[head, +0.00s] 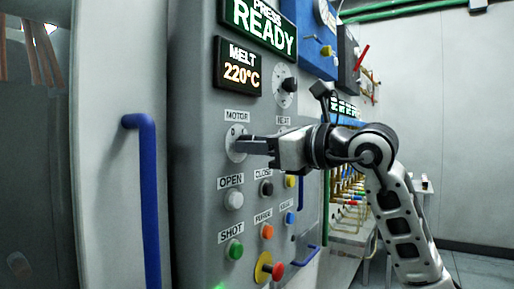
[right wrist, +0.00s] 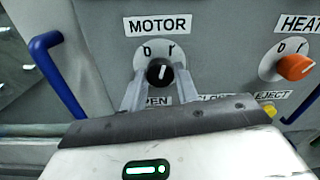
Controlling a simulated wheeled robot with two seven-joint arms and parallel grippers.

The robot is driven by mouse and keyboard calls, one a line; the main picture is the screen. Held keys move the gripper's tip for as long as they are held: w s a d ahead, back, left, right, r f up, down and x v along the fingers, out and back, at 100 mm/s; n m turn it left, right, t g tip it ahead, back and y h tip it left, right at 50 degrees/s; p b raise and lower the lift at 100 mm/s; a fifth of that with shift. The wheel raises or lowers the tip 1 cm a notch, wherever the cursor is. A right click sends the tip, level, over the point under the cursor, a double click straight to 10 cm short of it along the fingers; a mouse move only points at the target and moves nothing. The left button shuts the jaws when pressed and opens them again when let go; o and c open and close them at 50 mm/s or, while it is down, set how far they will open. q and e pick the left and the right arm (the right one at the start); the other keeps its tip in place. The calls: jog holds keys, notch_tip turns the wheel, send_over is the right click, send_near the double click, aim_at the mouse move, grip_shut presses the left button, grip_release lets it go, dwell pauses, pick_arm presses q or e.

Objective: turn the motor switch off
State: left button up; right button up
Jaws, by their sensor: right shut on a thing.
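The motor switch (right wrist: 160,72) is a black round knob with a white pointer line, under the MOTOR label (right wrist: 157,25). Its plate is marked 0 at left and I at right; the pointer stands nearly upright, leaning slightly right. My right gripper (head: 243,146) is shut on the knob, with one finger on each side of it in the right wrist view. In the head view the knob is hidden by the fingers, but its round plate (head: 234,134) shows. My left gripper is not in view.
An orange heat knob (right wrist: 295,67) is to the right of the motor switch. Below are push buttons, including a white open button (head: 233,200) and a green shot button (head: 235,250). A blue door handle (head: 147,200) stands out at left. Displays read PRESS READY and MELT 220°C.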

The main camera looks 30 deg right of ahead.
jog(key=shift+n+b, duration=0.4)
jog(key=shift+n, duration=4.8)
jog(key=o, duration=1)
jog(key=shift+c, duration=0.2)
jog(key=shift+s, duration=0.1)
